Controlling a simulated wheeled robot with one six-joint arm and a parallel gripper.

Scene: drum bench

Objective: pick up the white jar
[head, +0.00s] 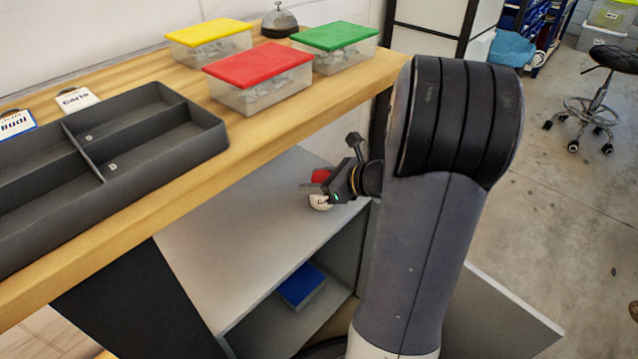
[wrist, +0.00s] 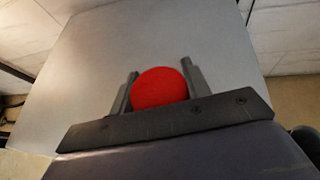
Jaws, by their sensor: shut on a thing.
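The white jar (head: 320,202) has a red lid and dark lettering on its side. In the head view it is at the middle, over the grey cabinet top below the wooden bench. My gripper (head: 336,184) is shut on the jar and hides part of it. In the wrist view the jar's round red lid (wrist: 159,87) sits between the two fingers of my gripper (wrist: 160,84), and its white body is hidden. I cannot tell whether the jar touches the surface under it.
The wooden bench (head: 190,165) holds a dark divided tray (head: 215,135), clear boxes with red (head: 258,64), yellow (head: 208,31) and green (head: 335,36) lids, and a bell (head: 279,21). A blue object (head: 302,285) lies inside the cabinet (head: 215,250). The cabinet top around the jar looks clear.

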